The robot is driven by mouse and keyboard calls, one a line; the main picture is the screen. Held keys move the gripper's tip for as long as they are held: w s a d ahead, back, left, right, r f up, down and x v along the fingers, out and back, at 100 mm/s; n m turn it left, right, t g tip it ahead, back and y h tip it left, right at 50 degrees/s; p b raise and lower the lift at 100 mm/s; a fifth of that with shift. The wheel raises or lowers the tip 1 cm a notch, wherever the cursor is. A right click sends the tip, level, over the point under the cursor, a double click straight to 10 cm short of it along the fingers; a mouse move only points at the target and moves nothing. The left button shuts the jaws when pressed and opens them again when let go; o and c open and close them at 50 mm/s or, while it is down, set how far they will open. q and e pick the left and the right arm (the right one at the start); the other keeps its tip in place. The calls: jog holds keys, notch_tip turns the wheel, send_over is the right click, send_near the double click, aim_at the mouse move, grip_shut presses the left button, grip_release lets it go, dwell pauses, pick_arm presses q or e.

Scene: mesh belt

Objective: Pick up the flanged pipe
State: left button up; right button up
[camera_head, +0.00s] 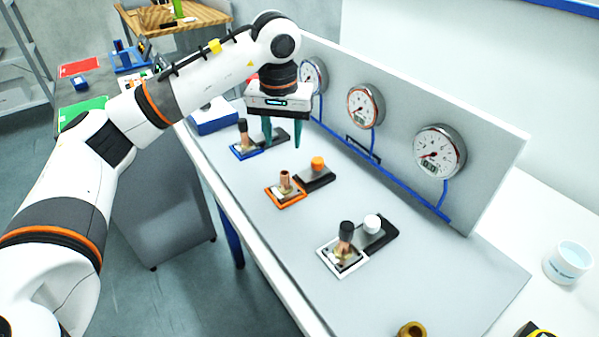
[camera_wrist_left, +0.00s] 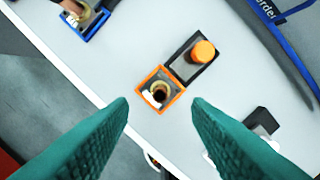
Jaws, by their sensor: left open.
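A brass ring-shaped piece (camera_head: 411,329) is cut off at the bottom of the head view. I cannot tell which of these is the flanged pipe. My left gripper (camera_head: 282,140) is open and empty, pointing down above the board, behind the orange holder in the head view. In the wrist view its green fingertips (camera_wrist_left: 160,103) lie either side of the holder's lower part.
An orange knob (camera_head: 317,163) adjoins the orange holder. Blue (camera_head: 247,150) and white (camera_head: 343,257) holders carry black-topped pieces. A backboard with round gauges (camera_head: 439,152) and blue tubing rises behind. A white cup (camera_head: 568,262) stands at right.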

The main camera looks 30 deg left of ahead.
pick_arm(q)
jog(key=p, duration=0.1)
send_over(285, 175)
jog(key=s, duration=0.2)
notch_tip(285, 175, down, 5)
jog(key=shift+w+d+f, duration=0.1)
jog(key=shift+w+d+f+p, duration=0.15)
jog(key=shift+f+p, duration=0.15)
jog(key=shift+f, duration=0.25)
jog(key=shift+w+a+f+p, duration=0.15)
jog(key=shift+f+p, duration=0.1)
jog(key=shift+f, duration=0.3)
notch_tip(285, 175, down, 2)
jog(key=shift+w+d+f+p, duration=0.1)
jog(key=shift+w+f+p, duration=0.05)
jog(key=shift+f+p, duration=0.15)
jog(key=shift+f, duration=0.3)
jog(key=shift+w+f, duration=0.1)
jog(key=shift+f, duration=0.1)
jog(key=c, duration=0.8)
jog(key=shift+r, duration=0.1)
grip_shut()
pick_arm(e)
jog(key=s+r, duration=0.1)
jog(key=s, duration=0.1)
jog(key=s+r, duration=0.2)
